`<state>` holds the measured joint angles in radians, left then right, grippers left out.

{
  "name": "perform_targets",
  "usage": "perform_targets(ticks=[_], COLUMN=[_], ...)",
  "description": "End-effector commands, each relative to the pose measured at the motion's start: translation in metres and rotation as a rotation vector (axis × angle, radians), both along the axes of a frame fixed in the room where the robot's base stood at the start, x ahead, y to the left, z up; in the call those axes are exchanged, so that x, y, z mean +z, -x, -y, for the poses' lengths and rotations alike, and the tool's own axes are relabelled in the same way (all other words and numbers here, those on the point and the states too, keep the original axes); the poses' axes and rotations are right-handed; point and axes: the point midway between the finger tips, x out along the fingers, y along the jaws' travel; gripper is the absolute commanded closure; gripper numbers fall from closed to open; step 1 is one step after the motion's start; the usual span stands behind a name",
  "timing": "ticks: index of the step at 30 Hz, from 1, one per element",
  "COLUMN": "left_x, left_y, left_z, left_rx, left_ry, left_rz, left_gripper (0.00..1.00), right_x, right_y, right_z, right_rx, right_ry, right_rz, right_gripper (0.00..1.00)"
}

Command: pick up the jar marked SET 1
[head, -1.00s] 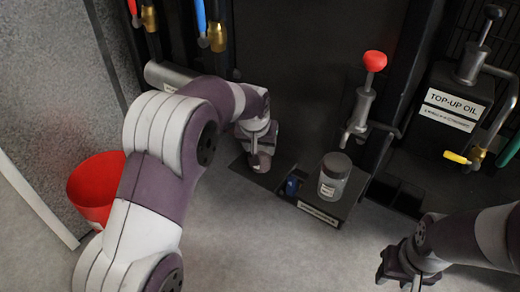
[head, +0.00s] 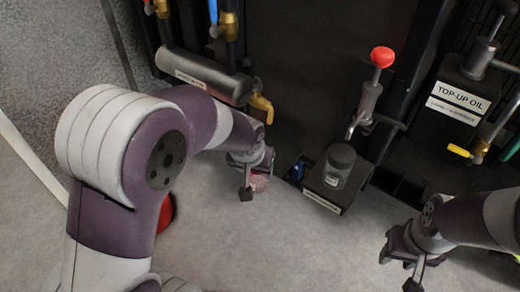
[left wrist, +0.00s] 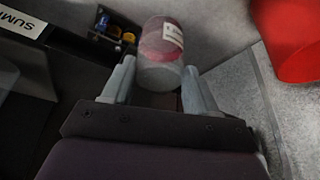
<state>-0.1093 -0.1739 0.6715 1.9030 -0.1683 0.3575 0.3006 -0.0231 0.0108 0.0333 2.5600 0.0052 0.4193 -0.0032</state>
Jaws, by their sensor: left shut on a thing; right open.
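My left gripper (head: 252,178) is shut on a jar (left wrist: 160,45) with clear walls, reddish contents and a white label. The label is too small to read. In the left wrist view the jar sits between the two fingers (left wrist: 160,72); in the head view it is a small pinkish patch (head: 260,183), partly hidden by the gripper. A second jar (head: 339,166) with a dark lid stands upright on a labelled dark stand (head: 322,202); I cannot read its mark. My right gripper (head: 405,262) is open and empty at the lower right, apart from both jars.
A red bucket (left wrist: 290,38) is mostly hidden behind my left arm in the head view. A red-knobbed pump (head: 371,95) rises behind the stand. The TOP-UP OIL unit (head: 458,98) is at the right. The grey floor (head: 290,250) in front is clear.

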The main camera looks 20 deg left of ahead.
Motion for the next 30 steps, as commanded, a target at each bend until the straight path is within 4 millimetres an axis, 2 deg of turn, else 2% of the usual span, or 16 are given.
perform_targets(ticks=[6,12,19,30], left_x=[0.001,0.001,0.000,0.000], left_y=[0.027,0.042,0.050,0.051], left_z=[0.001,0.002,0.002,0.002], left_rx=[-0.001,-0.001,-0.001,0.000], left_ry=[0.000,0.000,0.000,0.000], left_rz=[0.001,0.000,0.001,0.001], left_gripper=[0.98,0.98,0.98,0.98], right_x=[0.006,0.008,0.009,0.009], right_y=[0.000,0.000,0.000,0.000], right_z=[0.000,0.000,0.000,0.000], right_rx=[0.000,0.000,0.000,0.000], right_ry=[0.000,0.000,0.000,0.000], right_rz=[0.000,0.000,0.000,0.000], right_gripper=[0.57,0.57,0.57,0.57])
